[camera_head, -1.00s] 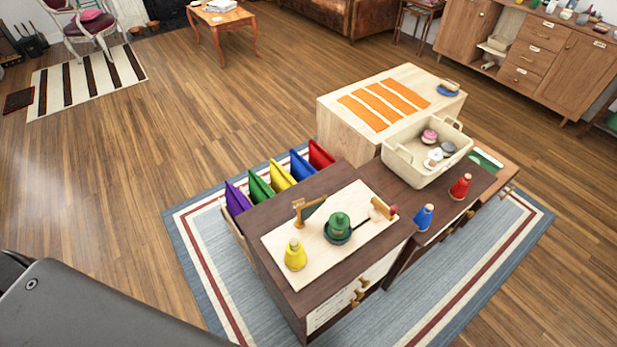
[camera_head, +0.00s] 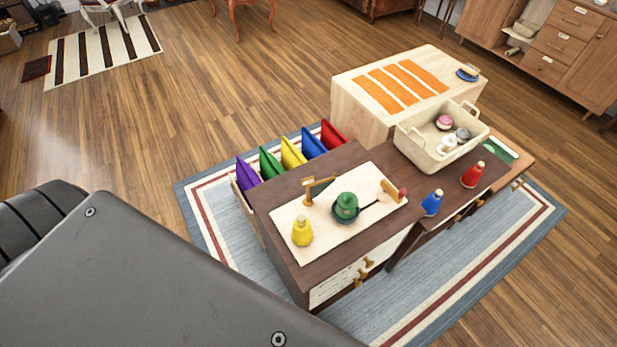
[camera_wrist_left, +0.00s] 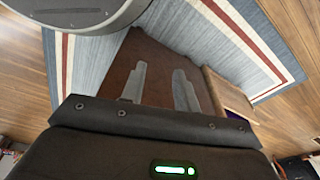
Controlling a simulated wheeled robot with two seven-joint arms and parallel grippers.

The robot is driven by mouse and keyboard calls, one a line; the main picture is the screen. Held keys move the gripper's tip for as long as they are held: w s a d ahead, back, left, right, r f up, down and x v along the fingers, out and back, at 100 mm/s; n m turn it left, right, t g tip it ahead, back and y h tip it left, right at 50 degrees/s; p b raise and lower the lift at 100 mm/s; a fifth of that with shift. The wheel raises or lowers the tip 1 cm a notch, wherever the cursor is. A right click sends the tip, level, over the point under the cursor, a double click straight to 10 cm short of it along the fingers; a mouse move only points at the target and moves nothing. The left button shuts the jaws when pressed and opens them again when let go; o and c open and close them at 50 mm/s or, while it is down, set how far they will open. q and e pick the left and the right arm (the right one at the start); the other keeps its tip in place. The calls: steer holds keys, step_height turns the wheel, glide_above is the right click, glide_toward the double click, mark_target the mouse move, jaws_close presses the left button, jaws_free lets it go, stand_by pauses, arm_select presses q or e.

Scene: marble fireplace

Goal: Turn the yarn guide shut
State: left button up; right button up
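A cream board (camera_head: 290,219) lies on the dark wooden cabinet (camera_head: 268,192). Either could be the yarn guide; I cannot tell which. A green yarn spool (camera_head: 346,205) sits on a dark round base between them, with a thin dark rod running right. My left gripper (camera_wrist_left: 160,80) is open and empty in the left wrist view, its fingers in front of a dark brown surface. My right gripper is not in view.
A yellow cone (camera_head: 302,232) stands on the board. Blue (camera_head: 432,203) and red (camera_head: 472,176) cones and a cream basket (camera_head: 436,150) are to the right. Coloured panels (camera_head: 292,153) line the cabinet's left. My grey arm covers the lower left.

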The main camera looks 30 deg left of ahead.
arm_select(q)
steer(key=w+r+t, duration=0.1)
steer(key=w+r, duration=0.3)
steer(key=r, duration=1)
steer(key=w+r+t, duration=0.1)
steer(key=w+r, duration=0.4)
steer(key=r, duration=0.8)
steer(key=m+t+h, duration=0.3)
steer(key=t, duration=0.4)
glide_toward(306, 179)
step_height(306, 179, down, 5)
steer(key=s+a, duration=0.2)
step_height(306, 179, up, 3)
steer(key=w+a+m+h, duration=0.2)
steer(key=w+m+h, duration=0.1)
steer(key=h, duration=0.3)
steer(key=p+x, duration=0.2)
steer(key=x, duration=0.7)
steer(key=shift+w+d+f, duration=0.1)
steer(key=shift+w+d, duration=0.05)
steer(key=shift+d, duration=0.05)
steer(key=shift+w+d+f+g+y, duration=0.3)
steer(key=shift+w+d, duration=0.05)
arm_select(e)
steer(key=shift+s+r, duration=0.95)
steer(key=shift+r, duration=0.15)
arm_select(q)
jaws_close()
